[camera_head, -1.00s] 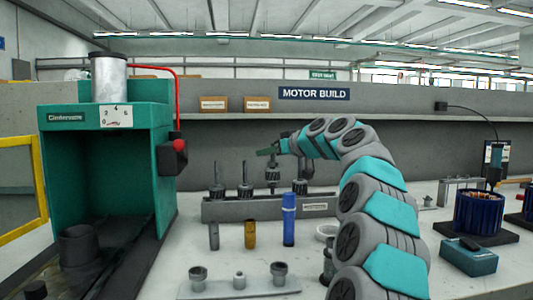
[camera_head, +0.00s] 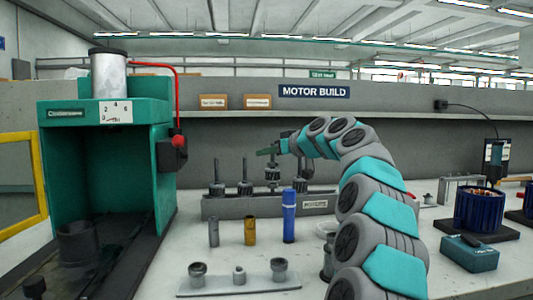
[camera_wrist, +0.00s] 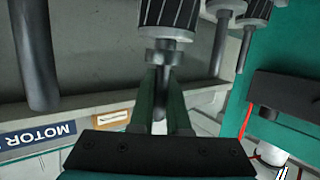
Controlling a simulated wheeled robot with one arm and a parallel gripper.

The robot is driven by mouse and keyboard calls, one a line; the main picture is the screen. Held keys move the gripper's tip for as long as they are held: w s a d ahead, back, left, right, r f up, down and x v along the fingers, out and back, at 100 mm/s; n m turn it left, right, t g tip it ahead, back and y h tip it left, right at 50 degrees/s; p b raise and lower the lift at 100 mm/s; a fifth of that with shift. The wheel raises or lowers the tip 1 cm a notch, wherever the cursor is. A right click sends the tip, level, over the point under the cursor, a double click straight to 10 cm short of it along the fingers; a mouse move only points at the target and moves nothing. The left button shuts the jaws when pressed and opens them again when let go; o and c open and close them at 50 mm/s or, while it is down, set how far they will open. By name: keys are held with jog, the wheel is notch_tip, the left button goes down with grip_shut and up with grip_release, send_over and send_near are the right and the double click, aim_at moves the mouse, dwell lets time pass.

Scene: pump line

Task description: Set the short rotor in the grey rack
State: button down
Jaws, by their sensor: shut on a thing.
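The long grey rack (camera_head: 228,208) stands on the bench below the back wall, with a label on its front. My gripper (camera_head: 271,152) is over it, shut on the upper shaft of a rotor (camera_head: 272,174) with a dark ribbed body. The held rotor hangs upright between its neighbours; I cannot tell whether its lower end touches the rack. It also shows between my fingers in the wrist view (camera_wrist: 171,14). Rotors with tall shafts stand in the rack: one at the left end (camera_head: 216,188), one beside it (camera_head: 245,186), and one on the right (camera_head: 300,184).
In front of the rack stand a grey sleeve (camera_head: 213,232), a brass sleeve (camera_head: 250,231) and a blue cylinder (camera_head: 289,216). A plate with small cups (camera_head: 240,286) lies nearer. A green press (camera_head: 110,125) stands left.

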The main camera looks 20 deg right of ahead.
jog(key=shift+f, duration=0.15)
jog(key=shift+f+b, duration=0.3)
jog(key=shift+b, duration=0.25)
jog(key=shift+f+b, duration=1.5)
jog(key=c, duration=0.8)
grip_release()
jog(key=shift+o, duration=0.3)
jog(key=shift+o, duration=0.8)
jog(key=shift+r, duration=0.1)
